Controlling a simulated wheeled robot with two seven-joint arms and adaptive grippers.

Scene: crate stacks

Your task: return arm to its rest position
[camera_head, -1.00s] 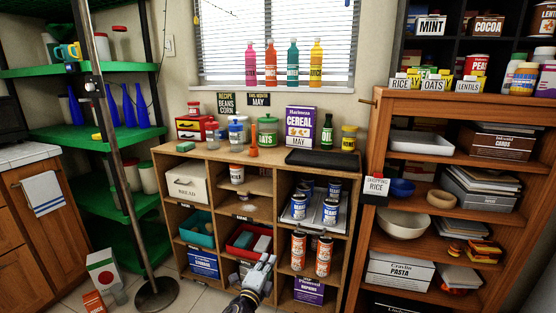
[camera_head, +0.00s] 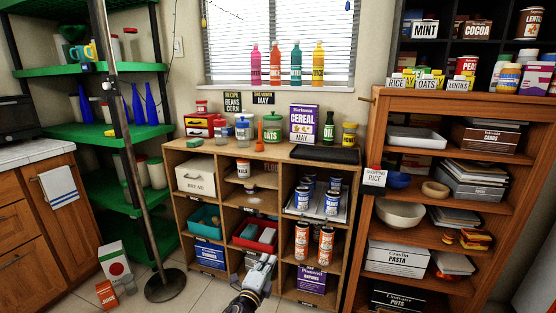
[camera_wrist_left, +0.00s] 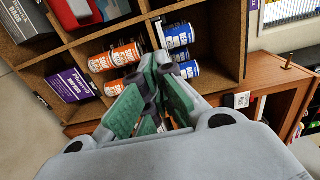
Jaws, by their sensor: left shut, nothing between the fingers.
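My left gripper (camera_head: 264,270) is low in the head view, in front of the lower middle of the wooden cubby shelf (camera_head: 228,156). In the left wrist view its green-padded fingers (camera_wrist_left: 154,75) are together at the tips with nothing between them. Beyond them in that view lie orange-labelled cans (camera_wrist_left: 116,57) and blue-labelled cans (camera_wrist_left: 179,36) in the cubbies. The gripper looks apart from the shelf. My right gripper is out of view.
A wooden bookcase (camera_head: 447,102) with bowls and boxes stands at the right. Green shelves (camera_head: 90,69) and a thin pole (camera_head: 133,165) on a round base are at the left. A carton (camera_head: 113,262) stands on the floor. Some tiled floor (camera_head: 207,291) is free.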

